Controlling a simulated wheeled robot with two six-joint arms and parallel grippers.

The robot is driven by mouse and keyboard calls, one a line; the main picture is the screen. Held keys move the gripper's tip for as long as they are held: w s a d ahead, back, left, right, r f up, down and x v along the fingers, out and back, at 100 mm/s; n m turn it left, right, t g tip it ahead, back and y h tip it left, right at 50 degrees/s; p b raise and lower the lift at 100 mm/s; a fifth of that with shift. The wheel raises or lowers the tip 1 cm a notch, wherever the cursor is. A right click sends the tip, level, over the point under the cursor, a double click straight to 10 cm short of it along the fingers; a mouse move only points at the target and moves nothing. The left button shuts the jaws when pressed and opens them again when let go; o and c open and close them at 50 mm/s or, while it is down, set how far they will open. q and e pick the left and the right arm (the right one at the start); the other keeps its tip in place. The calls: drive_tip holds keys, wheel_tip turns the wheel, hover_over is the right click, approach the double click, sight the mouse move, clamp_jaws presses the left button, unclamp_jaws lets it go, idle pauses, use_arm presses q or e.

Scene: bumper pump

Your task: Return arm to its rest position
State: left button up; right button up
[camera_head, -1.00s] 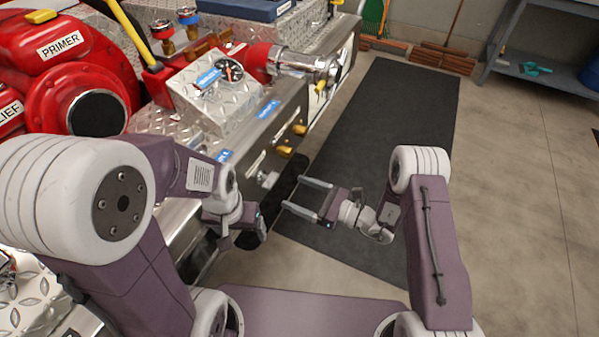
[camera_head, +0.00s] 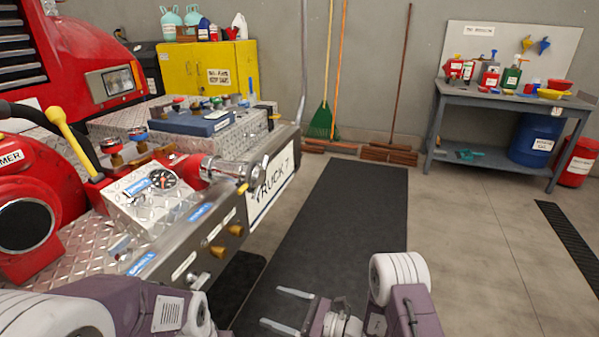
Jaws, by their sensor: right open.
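My right gripper (camera_head: 287,310) is open and empty at the bottom of the head view, its two grey fingers pointing left. It hangs in front of the black floor mat (camera_head: 355,215), apart from the truck bumper. My right arm (camera_head: 402,290) comes in from the lower right. My left arm (camera_head: 150,305) crosses the lower left corner, in front of the diamond-plate bumper (camera_head: 90,245). My left gripper is out of the frame.
The truck bumper carries a gauge panel (camera_head: 150,200), a red and chrome outlet (camera_head: 228,170) and brass knobs (camera_head: 217,252). A grey workbench (camera_head: 500,107) stands at the back right, a yellow cabinet (camera_head: 190,70) at the back left. Brooms (camera_head: 390,153) lean on the wall.

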wheel_tip(320, 180, up, 12)
drive_tip(key=s+a+n+g, duration=0.2)
drive_tip(key=n+g, duration=0.1)
drive_tip(key=n, duration=0.3)
drive_tip(key=s+r+n+g+h, duration=0.1)
drive_tip(key=s+r+n+g, duration=0.1)
drive_tip(key=s+n+g, duration=0.35)
drive_tip(key=s+d+f+n+h, duration=0.3)
drive_tip(key=s+d+f+h, duration=0.3)
drive_tip(key=s, duration=0.4)
drive_tip(key=d+f+n+t+h, duration=0.1)
drive_tip(key=d+f+n+h, duration=0.2)
drive_tip(key=d+h, duration=0.35)
drive_tip(key=d+f+n+t+h, duration=0.1)
drive_tip(key=d+f+n+h, duration=0.2)
drive_tip(key=d, duration=0.7)
use_arm(q)
wheel_tip(320, 180, up, 27)
drive_tip(key=p, duration=2.7)
drive_tip(key=shift+w+a, duration=0.2)
drive_tip(key=shift+a, duration=0.2)
use_arm(e)
wheel_tip(320, 180, up, 27)
drive_tip(key=w+d+n+t, duration=0.1)
drive_tip(key=w, duration=0.1)
drive_tip(key=shift+d+r, duration=0.2)
drive_tip(key=shift+d, duration=0.2)
drive_tip(key=shift+w+t+h, duration=0.1)
drive_tip(key=shift+t+h, duration=0.15)
